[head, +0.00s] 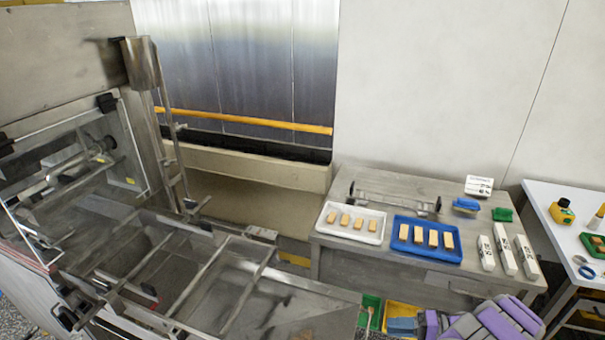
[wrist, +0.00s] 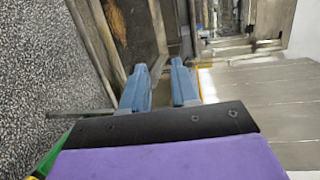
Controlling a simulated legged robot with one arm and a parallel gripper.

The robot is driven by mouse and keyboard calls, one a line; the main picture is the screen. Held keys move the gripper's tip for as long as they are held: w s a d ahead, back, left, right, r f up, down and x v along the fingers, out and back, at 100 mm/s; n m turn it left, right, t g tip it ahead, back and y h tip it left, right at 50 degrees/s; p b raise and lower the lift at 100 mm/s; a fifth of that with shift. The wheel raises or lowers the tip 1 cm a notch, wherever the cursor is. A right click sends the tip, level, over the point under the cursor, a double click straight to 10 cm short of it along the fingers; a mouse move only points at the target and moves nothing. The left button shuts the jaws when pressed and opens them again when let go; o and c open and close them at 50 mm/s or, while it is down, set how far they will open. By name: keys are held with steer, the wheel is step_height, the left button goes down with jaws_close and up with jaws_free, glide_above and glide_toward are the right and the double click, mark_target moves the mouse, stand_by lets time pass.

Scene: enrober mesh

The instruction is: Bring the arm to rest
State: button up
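My gripper (head: 401,326) shows at the bottom of the head view, low in front of the grey bench and beside the yellow bin. My purple and grey arm runs off to the right behind it. In the wrist view my gripper (wrist: 160,66) has its two blue fingers apart, with a clear gap and nothing held between them. The wrist view looks past the fingers at speckled floor on the left and grey metal surfaces on the right.
The enrober machine (head: 235,290) with its open frame fills the left. The grey bench (head: 390,189) holds a white tray (head: 351,236), a blue tray (head: 427,256) and white boxes (head: 505,250). A green bin (head: 369,309) and yellow bin (head: 392,309) sit low by my gripper. A white table (head: 548,225) stands right.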

steer(key=a+r+n+g, duration=0.3)
steer(key=a+r+g, duration=0.1)
steer(key=a+r, duration=0.8)
steer(key=s+a+r+n+g+h, duration=0.2)
steer(key=s+a+r+g+h, duration=0.2)
steer(key=s+a+r+h, duration=0.55)
steer(key=s+d+r+t+h, duration=0.1)
steer(key=s+d+r+h, duration=0.1)
steer(key=s, duration=0.5)
steer(key=s+d+r+m+t+h, duration=0.1)
steer(key=s+d+r+h, duration=0.1)
steer(key=s, duration=0.6)
steer(key=s+d+r+m+t+h, duration=0.1)
steer(key=s+d, duration=0.3)
steer(key=s, duration=0.4)
steer(key=shift+s+r+h, duration=0.25)
steer(key=shift+r+h, duration=0.25)
steer(key=shift+h, duration=0.35)
